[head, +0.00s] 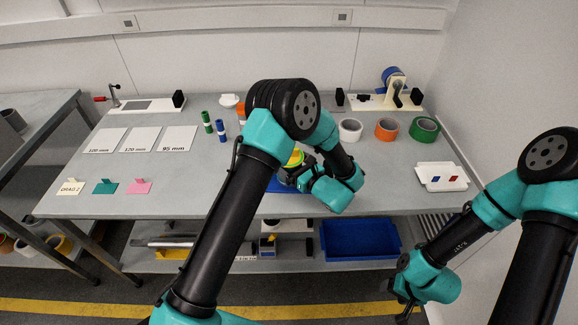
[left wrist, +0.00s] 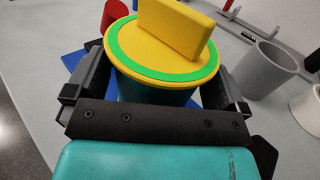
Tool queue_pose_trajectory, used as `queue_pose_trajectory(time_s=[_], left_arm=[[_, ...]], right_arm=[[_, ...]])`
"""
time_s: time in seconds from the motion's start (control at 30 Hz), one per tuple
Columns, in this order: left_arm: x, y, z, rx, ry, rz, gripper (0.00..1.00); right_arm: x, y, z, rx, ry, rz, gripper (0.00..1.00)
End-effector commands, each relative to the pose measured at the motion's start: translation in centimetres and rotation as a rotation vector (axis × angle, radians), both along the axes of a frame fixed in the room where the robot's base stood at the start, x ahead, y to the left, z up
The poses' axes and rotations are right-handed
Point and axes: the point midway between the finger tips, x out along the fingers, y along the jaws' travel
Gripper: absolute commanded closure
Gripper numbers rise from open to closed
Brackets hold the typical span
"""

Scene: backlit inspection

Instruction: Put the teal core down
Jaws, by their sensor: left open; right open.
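The teal core (left wrist: 150,90) stands between the fingers of my left gripper (left wrist: 158,82) in the left wrist view. A green ring (left wrist: 122,52) and a yellow disc with an upright yellow block (left wrist: 172,28) are on top of it. A blue mat (left wrist: 78,62) shows beneath it. The fingers are open on either side of the core; contact cannot be told. In the head view my left gripper (head: 289,174) is at the blue mat (head: 284,186), and the arm hides most of the core. My right gripper (head: 404,300) is open and empty, low at the right, off the bench.
A grey cup (left wrist: 264,72) stands right of the core in the left wrist view. White (head: 350,129), orange (head: 386,130) and green (head: 424,130) rolls stand on the bench's right half. A white tray (head: 441,185) lies near its right edge. White sheets (head: 138,140) lie left.

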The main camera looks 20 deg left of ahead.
Motion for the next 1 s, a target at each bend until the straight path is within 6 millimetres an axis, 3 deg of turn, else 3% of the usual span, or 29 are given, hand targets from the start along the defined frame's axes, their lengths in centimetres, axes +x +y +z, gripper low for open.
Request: queue_pose_trajectory(time_s=[0.57,0.9,1.0], left_arm=[[0.35,0.59,-0.02,0.001,0.001,-0.001,0.0],[0.35,0.59,-0.02,0.001,0.001,-0.001,0.33],[0.35,0.59,0.0,0.0,0.0,0.0,0.34]], right_arm=[[0.0,0.0,0.0,0.0,0.0,0.0,0.38],[0.0,0.0,0.0,0.0,0.0,0.0,0.38],[0.0,0.0,0.0,0.0,0.0,0.0,0.38]])
